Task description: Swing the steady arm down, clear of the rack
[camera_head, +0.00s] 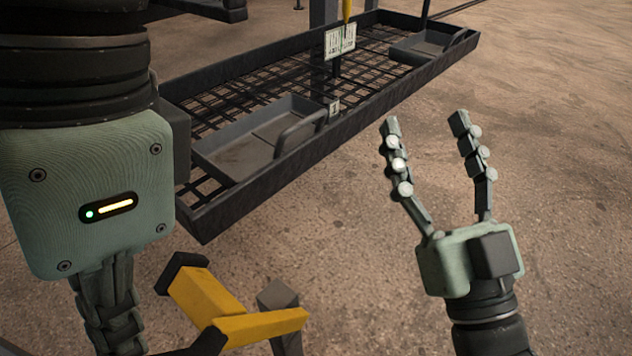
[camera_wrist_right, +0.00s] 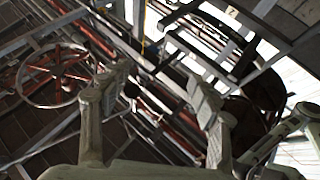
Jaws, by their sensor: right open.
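A long, low black rack (camera_head: 330,150) with a mesh floor runs across the upper middle of the head view. My right gripper (camera_head: 423,122) is open and empty over the bare floor, right of the rack and apart from it. In the right wrist view my right gripper (camera_wrist_right: 158,85) also has its fingers spread with nothing between them. My left gripper (camera_head: 108,310) points down at the lower left, its tips near the frame's edge. A yellow bar (camera_head: 215,300) with dark ends lies at the bottom; I cannot tell whether it is the steady arm.
A grey tray with a handle (camera_head: 245,145) sits in the rack's near end, another tray (camera_head: 420,45) at its far end. The right wrist view shows a red-spoked wheel (camera_wrist_right: 58,72) among beams. Floor at right is clear.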

